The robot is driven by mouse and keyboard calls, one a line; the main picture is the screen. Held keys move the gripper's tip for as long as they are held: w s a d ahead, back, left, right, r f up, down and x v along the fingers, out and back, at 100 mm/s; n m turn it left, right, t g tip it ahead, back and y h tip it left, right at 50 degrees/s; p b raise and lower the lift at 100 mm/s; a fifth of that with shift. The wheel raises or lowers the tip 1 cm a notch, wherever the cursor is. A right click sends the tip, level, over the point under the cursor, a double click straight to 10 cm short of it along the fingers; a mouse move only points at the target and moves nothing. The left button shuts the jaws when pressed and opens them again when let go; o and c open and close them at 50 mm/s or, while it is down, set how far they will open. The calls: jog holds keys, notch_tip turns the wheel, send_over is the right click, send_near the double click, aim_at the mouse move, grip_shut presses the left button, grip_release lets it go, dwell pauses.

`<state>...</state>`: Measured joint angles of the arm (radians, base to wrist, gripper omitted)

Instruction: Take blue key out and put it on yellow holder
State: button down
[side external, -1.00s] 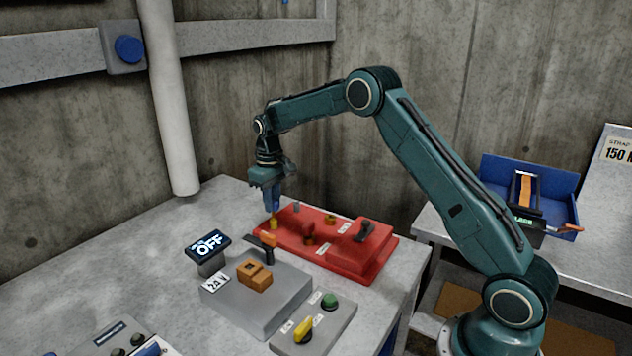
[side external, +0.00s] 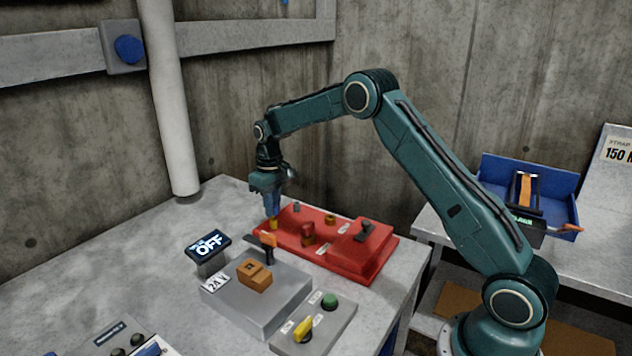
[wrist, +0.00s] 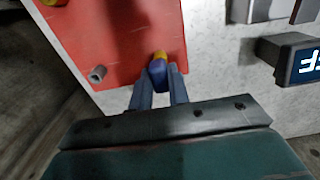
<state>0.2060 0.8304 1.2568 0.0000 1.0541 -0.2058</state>
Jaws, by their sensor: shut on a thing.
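My gripper (wrist: 159,91) is shut on the blue key (wrist: 157,71), which sits between the fingertips. The key's far end meets the small yellow holder (wrist: 160,56) on the red panel (wrist: 120,40); I cannot tell whether it is fully seated. In the side view, my gripper (side external: 271,211) points down just above the yellow holder (side external: 274,225), at the left end of the red panel (side external: 352,263). The fingers mostly hide the key there.
A grey box with an orange-brown block (side external: 254,275) stands in front of the red panel. An "OFF" display (side external: 208,246) is to its left. A button box (side external: 318,325) with yellow and green controls is nearer. The table's back left is clear.

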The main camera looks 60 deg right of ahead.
jog(key=shift+f, duration=0.8)
dwell(1.1)
jog(key=c, duration=1.3)
grip_release()
jog(key=shift+r, duration=0.15)
jog(key=shift+c, duration=0.2)
jog(key=shift+r, duration=3.35)
